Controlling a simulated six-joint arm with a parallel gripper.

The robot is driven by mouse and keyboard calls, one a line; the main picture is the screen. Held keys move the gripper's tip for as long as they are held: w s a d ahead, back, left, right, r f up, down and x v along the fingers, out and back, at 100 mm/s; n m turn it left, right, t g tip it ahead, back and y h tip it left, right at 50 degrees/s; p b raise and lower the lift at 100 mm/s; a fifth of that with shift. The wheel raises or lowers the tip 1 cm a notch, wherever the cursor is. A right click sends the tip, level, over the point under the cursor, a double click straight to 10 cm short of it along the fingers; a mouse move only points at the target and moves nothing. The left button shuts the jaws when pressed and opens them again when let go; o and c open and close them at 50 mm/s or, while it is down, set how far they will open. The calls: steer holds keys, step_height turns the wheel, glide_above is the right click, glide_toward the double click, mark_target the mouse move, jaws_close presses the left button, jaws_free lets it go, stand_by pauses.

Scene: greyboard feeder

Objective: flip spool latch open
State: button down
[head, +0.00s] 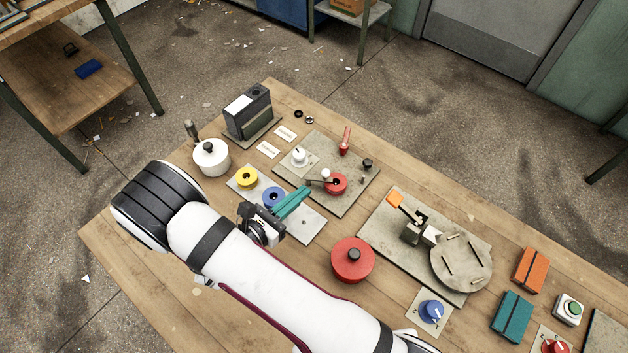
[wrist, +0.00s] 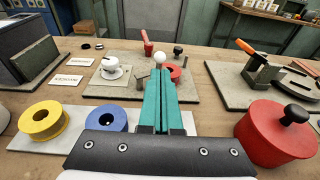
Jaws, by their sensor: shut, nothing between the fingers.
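A red spool (head: 338,185) sits on a grey board (head: 350,203). A dark latch bar with a pale ball knob (head: 326,174) lies across beside and over it. In the wrist view the knob (wrist: 163,52) stands just beyond my fingertips, and the red spool (wrist: 174,71) is partly hidden behind the fingers. My gripper (head: 306,191) has teal fingers, shut and empty. In the wrist view the gripper (wrist: 160,72) points straight toward the knob. The fingertips are close to the latch in the head view; whether they touch it I cannot tell.
Yellow (head: 247,177) and blue (head: 273,197) spools sit on a light plate near my fingers. A white dial (head: 299,156) and red handle (head: 345,140) stand on the latch board. A red lidded pot (head: 352,260) and an orange-handled clamp (head: 411,231) are to the right.

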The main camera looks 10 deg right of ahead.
mark_target(324, 171)
steer(key=shift+x, duration=2.65)
steer(key=shift+w+d, duration=0.2)
steer(key=shift+d, duration=0.3)
steer(key=shift+w+d, duration=0.3)
steer(key=shift+d, duration=0.25)
steer(key=shift+w+d, duration=0.2)
steer(key=shift+w, duration=0.35)
steer(key=shift+w+d, duration=0.25)
steer(key=shift+w, duration=0.3)
steer(key=s+r, duration=0.1)
steer(key=s, duration=0.7)
steer(key=s+r, duration=0.1)
steer(key=s, duration=0.3)
steer(key=shift+s+d+r, duration=0.3)
steer(key=shift+s+d, duration=0.05)
steer(key=shift+s, duration=0.45)
steer(key=shift+d+r, duration=0.1)
